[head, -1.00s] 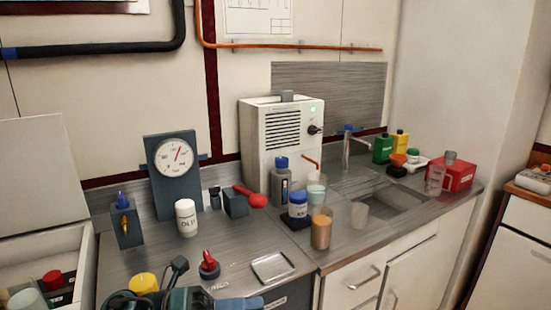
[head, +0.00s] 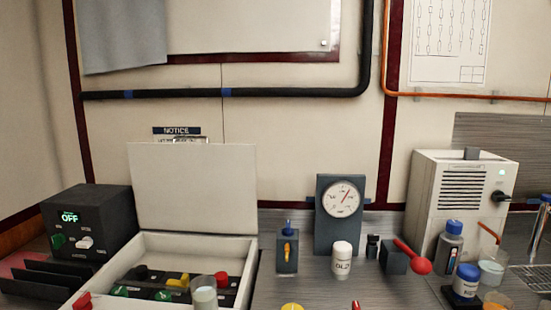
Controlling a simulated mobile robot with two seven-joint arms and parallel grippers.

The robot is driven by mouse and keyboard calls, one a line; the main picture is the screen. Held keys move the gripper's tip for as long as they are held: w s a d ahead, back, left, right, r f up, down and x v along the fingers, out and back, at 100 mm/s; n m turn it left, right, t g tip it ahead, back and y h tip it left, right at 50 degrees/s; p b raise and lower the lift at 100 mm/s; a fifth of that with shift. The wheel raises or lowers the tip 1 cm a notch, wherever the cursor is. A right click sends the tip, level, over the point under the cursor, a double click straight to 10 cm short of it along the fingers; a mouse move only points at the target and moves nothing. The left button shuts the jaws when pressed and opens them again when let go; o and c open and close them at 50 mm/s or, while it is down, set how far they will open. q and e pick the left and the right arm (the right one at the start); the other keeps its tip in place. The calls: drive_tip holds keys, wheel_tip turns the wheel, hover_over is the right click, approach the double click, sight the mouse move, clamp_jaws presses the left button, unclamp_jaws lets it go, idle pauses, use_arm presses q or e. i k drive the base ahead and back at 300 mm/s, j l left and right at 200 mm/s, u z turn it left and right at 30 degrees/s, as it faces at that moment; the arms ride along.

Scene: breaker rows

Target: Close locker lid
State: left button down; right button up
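The locker is a white open-topped box (head: 200,246) at the lower left of the head view. Its white lid (head: 192,190) stands upright at the back edge, so the locker is open. A cup with pale contents (head: 204,293) stands at the locker's front right and hides part of the panel. The locker's front is cut off by the picture's lower edge. Neither of my grippers is in view.
A black box reading OFF (head: 90,222) stands left of the locker. To the right are a small holder (head: 287,252), a dial gauge (head: 340,215), a white jar (head: 341,262) and a white machine (head: 460,195). The wall behind the lid carries a notice (head: 177,131).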

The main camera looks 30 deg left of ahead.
sight(207, 187)
drive_tip(key=u, duration=1.65)
